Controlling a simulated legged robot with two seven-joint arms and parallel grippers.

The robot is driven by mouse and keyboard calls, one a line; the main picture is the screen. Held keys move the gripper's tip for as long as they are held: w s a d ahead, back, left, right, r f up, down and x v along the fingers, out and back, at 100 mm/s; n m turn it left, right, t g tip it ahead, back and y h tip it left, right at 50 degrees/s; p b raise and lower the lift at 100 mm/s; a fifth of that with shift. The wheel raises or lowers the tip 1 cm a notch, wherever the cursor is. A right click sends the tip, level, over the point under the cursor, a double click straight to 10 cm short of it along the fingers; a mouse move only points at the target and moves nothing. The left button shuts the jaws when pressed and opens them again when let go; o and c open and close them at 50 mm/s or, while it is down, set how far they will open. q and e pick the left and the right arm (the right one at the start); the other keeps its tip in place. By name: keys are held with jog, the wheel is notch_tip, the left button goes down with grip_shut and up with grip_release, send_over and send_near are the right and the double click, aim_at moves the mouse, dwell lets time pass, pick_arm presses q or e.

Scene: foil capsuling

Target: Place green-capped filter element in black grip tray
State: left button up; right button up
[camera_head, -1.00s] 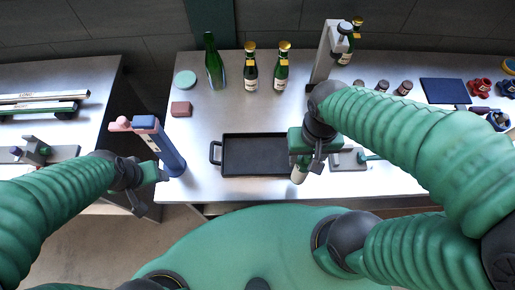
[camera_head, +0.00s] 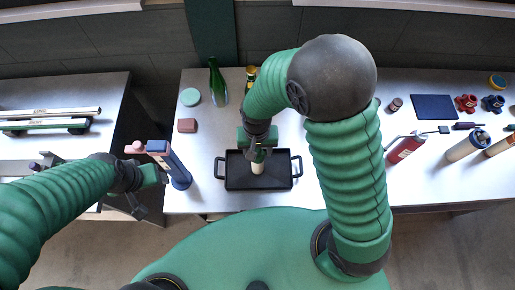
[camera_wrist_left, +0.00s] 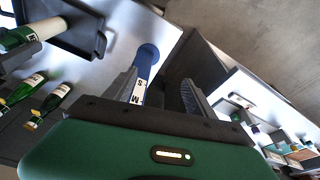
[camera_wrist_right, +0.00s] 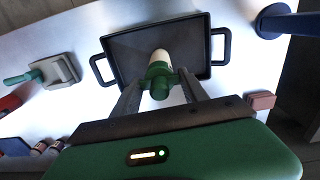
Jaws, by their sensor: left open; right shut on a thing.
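The green-capped filter element (camera_head: 258,168) has a pale body; its green cap (camera_wrist_right: 158,72) shows in the right wrist view. My right gripper (camera_head: 258,150) is shut on it near the cap. It hangs cap-up over the middle of the black grip tray (camera_head: 232,184); I cannot tell whether its lower end touches the tray floor. The tray, with a handle at each end, also shows in the right wrist view (camera_wrist_right: 122,48) and left wrist view (camera_wrist_left: 85,38). My left gripper (camera_head: 142,204) is open and empty, left of the tray.
A blue upright stand (camera_head: 178,172) is between my left gripper and the tray. Behind are a green bottle (camera_head: 217,84), a teal disc (camera_head: 190,97) and a reddish block (camera_head: 187,125). The table right of the tray is partly hidden by my right arm.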

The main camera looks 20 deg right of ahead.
jog(key=shift+d, duration=0.2)
jog(key=shift+s+f, duration=0.1)
jog(key=o, duration=1.3)
jog(key=shift+o, duration=1.4)
jog(key=shift+a, duration=0.1)
notch_tip(320, 180, up, 12)
jog(key=shift+f, duration=0.1)
jog(key=s+d+f+n+t, duration=0.2)
jog(key=s+d+f, duration=0.1)
jog(key=d, duration=0.6)
jog(key=shift+s+n+t, duration=0.3)
jog(key=shift+s+n, duration=0.1)
jog(key=shift+s, duration=0.2)
